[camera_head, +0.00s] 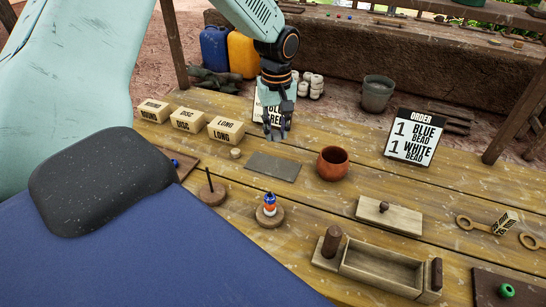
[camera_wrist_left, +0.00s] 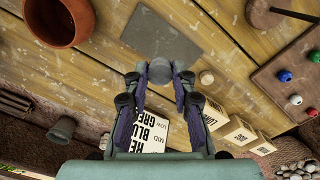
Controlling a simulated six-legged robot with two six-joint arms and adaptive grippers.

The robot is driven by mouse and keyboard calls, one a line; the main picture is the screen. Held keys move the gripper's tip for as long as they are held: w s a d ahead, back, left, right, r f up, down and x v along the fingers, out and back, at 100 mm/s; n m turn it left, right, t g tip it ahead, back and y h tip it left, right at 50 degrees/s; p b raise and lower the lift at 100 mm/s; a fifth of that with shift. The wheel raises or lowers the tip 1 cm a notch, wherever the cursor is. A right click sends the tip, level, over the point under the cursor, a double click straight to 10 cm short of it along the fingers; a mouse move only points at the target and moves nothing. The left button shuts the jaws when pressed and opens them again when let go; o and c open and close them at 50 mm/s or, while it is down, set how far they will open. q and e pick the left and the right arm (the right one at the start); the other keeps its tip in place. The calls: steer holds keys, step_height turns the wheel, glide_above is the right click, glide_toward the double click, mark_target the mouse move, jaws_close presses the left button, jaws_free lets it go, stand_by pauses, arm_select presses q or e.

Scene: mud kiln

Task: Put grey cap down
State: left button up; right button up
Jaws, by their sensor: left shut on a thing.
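My left gripper (camera_head: 277,133) hangs above the table, short of the flat dark grey plate (camera_head: 274,166). In the left wrist view its fingertips (camera_wrist_left: 160,80) are shut on the grey cap (camera_wrist_left: 160,69), a small round grey piece. The cap appears above the bare planks, near the edge of the grey plate (camera_wrist_left: 162,36) in that view. In the head view I cannot make the cap out clearly between the fingers. My right gripper is not in view.
A brown clay pot (camera_head: 332,163) stands right of the plate. A small pale disc (camera_head: 235,153) lies left of it, before labelled boxes (camera_head: 226,130). A beaded spindle (camera_head: 270,207), lidded board (camera_head: 389,215), wooden trough (camera_head: 380,268) and order sign (camera_head: 414,138) stand around.

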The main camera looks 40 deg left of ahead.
arm_select(q)
steer(key=a+f, duration=0.1)
steer(key=a, duration=0.1)
steer(key=b, duration=0.1)
glide_above(271, 165)
steer(key=shift+n, duration=0.4)
step_height(271, 165, down, 5)
steer(key=shift+s+d+f, duration=0.1)
steer(key=shift+d+f, duration=0.05)
steer(key=shift+f, duration=0.6)
steer(key=shift+a+f+b, duration=0.2)
steer(key=shift+f+b, duration=0.2)
steer(key=shift+f, duration=0.85)
steer(key=shift+d+f, duration=0.15)
steer(key=shift+f, duration=0.2)
steer(key=o, duration=0.7)
steer(key=shift+f, duration=0.15)
